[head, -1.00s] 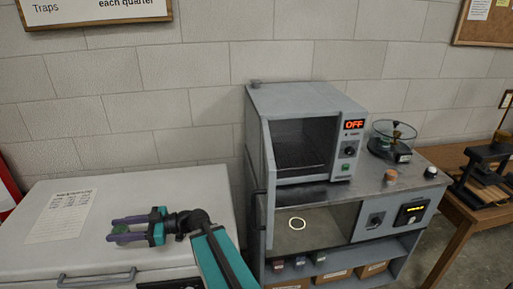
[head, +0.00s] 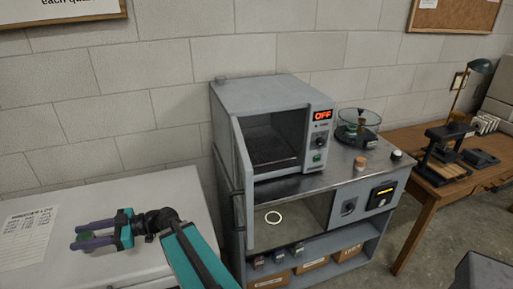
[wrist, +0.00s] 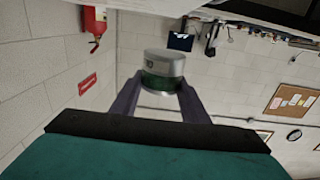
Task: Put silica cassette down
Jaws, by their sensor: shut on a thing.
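My gripper (head: 91,234) is at the lower left of the head view, above the pale top of a cabinet or chest. Its purple fingers are shut on the silica cassette (wrist: 163,70), a short cylinder with a silvery upper part and a dark green band in the wrist view. The cassette appears held clear of any surface.
A grey oven (head: 272,135) reading OFF stands with its door open on a metal-topped bench (head: 345,165). A glass-covered device (head: 358,128) sits right of it. A log sheet (head: 28,237) lies on the pale chest top (head: 130,200). A wooden table (head: 425,180) stands at right.

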